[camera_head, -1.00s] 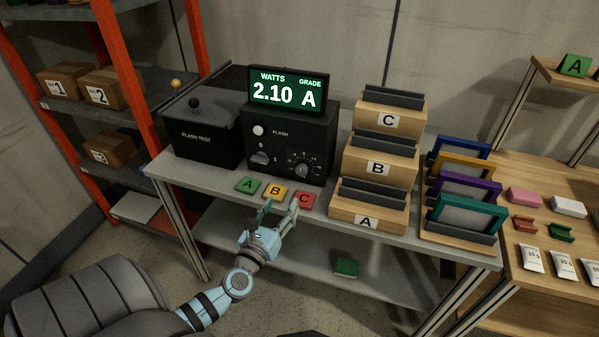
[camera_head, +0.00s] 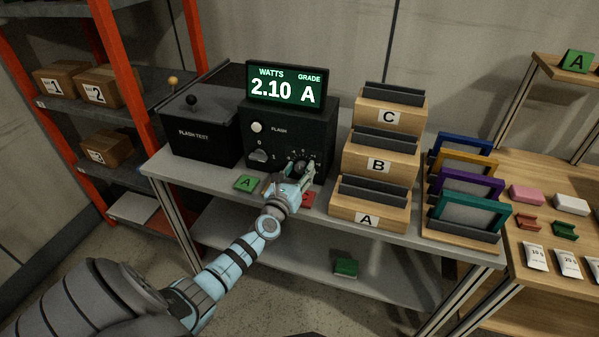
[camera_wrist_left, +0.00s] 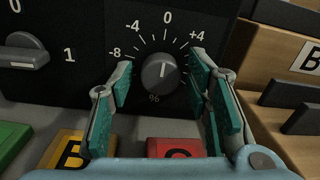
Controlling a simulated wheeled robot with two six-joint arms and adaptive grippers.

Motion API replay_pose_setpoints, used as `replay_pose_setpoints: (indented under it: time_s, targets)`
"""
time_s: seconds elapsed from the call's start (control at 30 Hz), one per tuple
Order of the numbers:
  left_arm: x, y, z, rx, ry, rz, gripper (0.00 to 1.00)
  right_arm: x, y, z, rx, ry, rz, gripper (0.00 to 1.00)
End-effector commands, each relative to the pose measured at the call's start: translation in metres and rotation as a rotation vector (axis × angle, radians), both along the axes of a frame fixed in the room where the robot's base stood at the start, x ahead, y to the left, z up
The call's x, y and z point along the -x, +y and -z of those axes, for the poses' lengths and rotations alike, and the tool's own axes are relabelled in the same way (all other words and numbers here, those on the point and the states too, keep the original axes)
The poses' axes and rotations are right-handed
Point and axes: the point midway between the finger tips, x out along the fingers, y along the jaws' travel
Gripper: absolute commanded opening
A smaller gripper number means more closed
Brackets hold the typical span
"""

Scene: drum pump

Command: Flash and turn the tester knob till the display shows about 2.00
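The tester (camera_head: 257,120) is a black box with a green-lit display (camera_head: 286,91) on top reading WATTS 2.10, GRADE A. Its round dark knob (camera_wrist_left: 160,72) has a scale marked around 0, with -8, -4 and +4 legible; its white mark points close to the 0. A white FLASH button (camera_head: 257,127) and a 0/1 switch (camera_wrist_left: 24,52) are to the left. My left gripper (camera_head: 303,165) is in front of the knob. In the wrist view its open fingers (camera_wrist_left: 162,92) stand either side of the knob, with visible gaps. My right gripper is not in view.
Green A (camera_head: 245,183), yellow B (camera_wrist_left: 66,150) and red C (camera_wrist_left: 176,148) tags lie on the bench below the fingers.

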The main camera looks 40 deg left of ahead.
Motion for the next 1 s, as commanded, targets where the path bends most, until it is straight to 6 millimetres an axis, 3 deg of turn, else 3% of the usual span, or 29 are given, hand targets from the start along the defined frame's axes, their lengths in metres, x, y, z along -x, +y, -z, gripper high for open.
replay_pose_setpoints:
  time_s: [0.03, 0.23, 0.63, 1.0]
  targets:
    - [0.0, 0.0, 0.0, 0.0, 0.0, 0.0, 0.32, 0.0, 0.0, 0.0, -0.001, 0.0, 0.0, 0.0]
    - [0.0, 0.0, 0.0, 0.0, 0.0, 0.0, 0.01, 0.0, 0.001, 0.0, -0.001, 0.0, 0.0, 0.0]
    - [0.0, -0.001, 0.001, 0.068, -0.024, 0.003, 0.01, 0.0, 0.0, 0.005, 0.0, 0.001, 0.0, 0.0]
    - [0.0, -0.001, 0.003, 0.325, -0.114, 0.002, 0.01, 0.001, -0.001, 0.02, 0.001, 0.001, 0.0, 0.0]
